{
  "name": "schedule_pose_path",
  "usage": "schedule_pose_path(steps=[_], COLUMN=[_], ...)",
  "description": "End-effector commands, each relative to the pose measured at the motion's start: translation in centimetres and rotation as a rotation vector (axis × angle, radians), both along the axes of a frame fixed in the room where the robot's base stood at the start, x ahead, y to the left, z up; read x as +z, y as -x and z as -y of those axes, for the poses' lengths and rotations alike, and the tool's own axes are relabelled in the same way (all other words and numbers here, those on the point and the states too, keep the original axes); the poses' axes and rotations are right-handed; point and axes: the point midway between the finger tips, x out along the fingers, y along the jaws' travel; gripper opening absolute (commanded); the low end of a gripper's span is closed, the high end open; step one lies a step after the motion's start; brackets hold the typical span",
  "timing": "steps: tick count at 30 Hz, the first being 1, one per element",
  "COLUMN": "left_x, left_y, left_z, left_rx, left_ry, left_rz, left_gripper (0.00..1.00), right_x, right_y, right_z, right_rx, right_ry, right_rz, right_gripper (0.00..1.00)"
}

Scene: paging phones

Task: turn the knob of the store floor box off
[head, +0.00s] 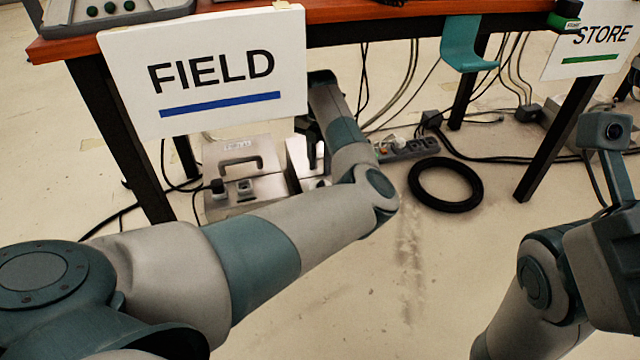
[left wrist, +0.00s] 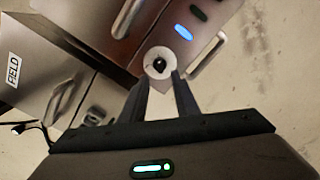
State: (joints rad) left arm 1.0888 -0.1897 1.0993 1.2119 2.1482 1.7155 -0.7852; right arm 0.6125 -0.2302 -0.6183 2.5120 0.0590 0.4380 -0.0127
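In the left wrist view a round pale knob with a dark centre (left wrist: 159,63) sits on a metal box (left wrist: 134,22) with a lit blue lamp and a handle. My left gripper (left wrist: 163,85) is at this knob, its two fingers apart, one on each side of the knob's near edge. I cannot tell whether they touch it. A second box (left wrist: 32,60) beside it carries a FIELD label. No floor box labelled store is readable. My right gripper is not clearly visible.
A table (head: 380,24) with a FIELD sign (head: 205,110) and a STORE sign (head: 592,58) stands ahead. A metal box with a handle (head: 240,150), a power strip (head: 408,149), a black ring (head: 446,205) and cables lie on the floor. The floor in front is clear.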

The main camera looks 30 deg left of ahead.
Motion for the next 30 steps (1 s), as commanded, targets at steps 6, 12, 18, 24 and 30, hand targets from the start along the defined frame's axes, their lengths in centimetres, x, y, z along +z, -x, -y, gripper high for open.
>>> schedule_pose_path(steps=[6, 12, 18, 24, 30], left_x=[-3.8, -5.2, -5.5, -5.4, -5.4], left_y=[0.0, 0.0, -0.1, 0.0, 0.0], left_z=[0.0, 0.0, 0.0, 0.0, 0.0], left_rx=[-0.001, -0.001, -0.001, -0.001, -0.001], left_ry=[-0.001, 0.000, 0.000, 0.000, 0.000], left_rz=[-0.001, 0.000, 0.001, 0.000, 0.000], left_gripper=[0.28, 0.28, 0.28, 0.26, 0.00], right_x=[-1.2, -1.3, -1.2, -1.2, -1.3], right_y=[-0.1, 0.1, 0.1, 0.1, 0.1], right_z=[0.1, 0.0, -0.1, -0.1, 0.0], right_rx=[-0.006, -0.004, -0.005, -0.005, -0.005], right_ry=[0.005, 0.012, 0.016, 0.016, 0.013], right_rz=[0.001, 0.012, 0.012, 0.011, 0.012], right_gripper=[0.31, 0.31, 0.31, 0.31, 0.31])
